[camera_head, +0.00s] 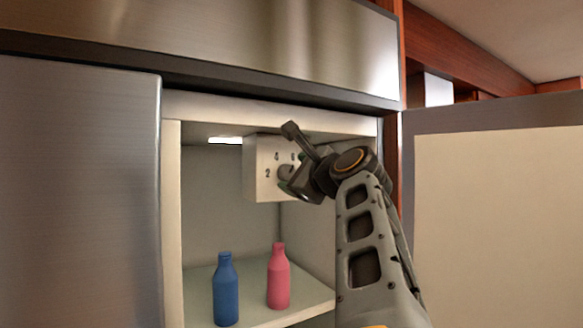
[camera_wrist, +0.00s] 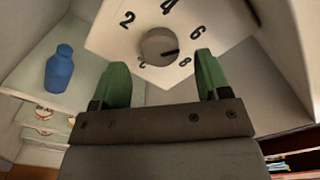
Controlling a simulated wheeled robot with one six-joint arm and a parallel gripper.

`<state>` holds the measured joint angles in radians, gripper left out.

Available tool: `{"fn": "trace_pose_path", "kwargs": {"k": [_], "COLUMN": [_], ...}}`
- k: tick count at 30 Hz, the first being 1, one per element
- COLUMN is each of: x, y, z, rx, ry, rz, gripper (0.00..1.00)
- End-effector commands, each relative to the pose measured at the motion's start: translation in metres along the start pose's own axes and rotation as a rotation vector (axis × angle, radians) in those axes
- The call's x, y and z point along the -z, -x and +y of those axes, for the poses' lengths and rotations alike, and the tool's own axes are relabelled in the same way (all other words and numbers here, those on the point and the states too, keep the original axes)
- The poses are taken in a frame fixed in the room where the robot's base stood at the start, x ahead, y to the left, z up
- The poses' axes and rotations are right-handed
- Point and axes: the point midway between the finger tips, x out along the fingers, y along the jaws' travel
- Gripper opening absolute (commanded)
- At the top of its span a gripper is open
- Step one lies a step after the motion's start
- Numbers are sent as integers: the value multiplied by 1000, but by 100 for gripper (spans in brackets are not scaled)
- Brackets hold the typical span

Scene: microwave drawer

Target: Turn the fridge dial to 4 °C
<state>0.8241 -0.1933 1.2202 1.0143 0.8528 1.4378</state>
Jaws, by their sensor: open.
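The fridge dial is a round grey knob (camera_wrist: 158,46) on a white control box (camera_head: 262,170) under the fridge ceiling. The wrist view shows the numbers 2, 4, 6 and 8 around it and a °C mark. The dark pointer on the knob points right and slightly down, between 6 and 8. My gripper (camera_wrist: 161,62) is open, with its green fingertips apart below and to either side of the knob. In the head view my gripper (camera_head: 291,180) is at the right side of the box and partly hides the dial. I cannot tell whether a finger touches it.
A blue bottle (camera_head: 226,292) and a pink bottle (camera_head: 278,280) stand on the shelf (camera_head: 312,290) below the box. The fridge's right wall is close to my arm. An open door (camera_head: 500,200) is at the right. The space between box and bottles is free.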

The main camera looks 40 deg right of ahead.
Motion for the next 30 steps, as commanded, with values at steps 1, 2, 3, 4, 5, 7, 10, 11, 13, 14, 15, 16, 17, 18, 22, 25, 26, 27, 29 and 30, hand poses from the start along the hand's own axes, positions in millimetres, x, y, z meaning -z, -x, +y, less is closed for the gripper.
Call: {"fn": "trace_pose_path", "kwargs": {"k": [1, 2, 3, 4, 5, 7, 10, 11, 13, 14, 15, 16, 17, 18, 22, 25, 26, 27, 29, 30], "x": [-1, -1, -1, 0, 0, 0, 0, 0, 1, 1, 1, 1, 1, 1, 1, 1, 1, 1, 1, 1], "y": [-7, -10, -13, -15, -17, -21, -23, -24, -24, -24, -24, -24, -24, -24, -24, -24, -24, -24, -24, -24], "z": [-2, -1, -1, -1, -1, -1, 0, 0, 0, 0, 0, 0, 0, 0, 0, 0, 0, 0, 0, 0], "rx": [-2, -2, -2, -1, 0, -1, 0, 0, 1, 1, 1, 1, 1, 1, 1, 1, 1, 1, 1, 1], "ry": [-1, -1, 0, 0, 0, 0, 0, 0, 1, 1, 1, 1, 1, 1, 1, 1, 1, 1, 1, 1], "rz": [0, 0, 0, 0, 0, 0, 1, 1, 1, 1, 1, 1, 1, 1, 1, 1, 1, 1, 1, 1], "gripper": [70, 70, 70, 70, 70, 70, 70, 70, 70, 70, 70, 70, 70, 70, 59, 49, 47, 43, 37, 33]}}
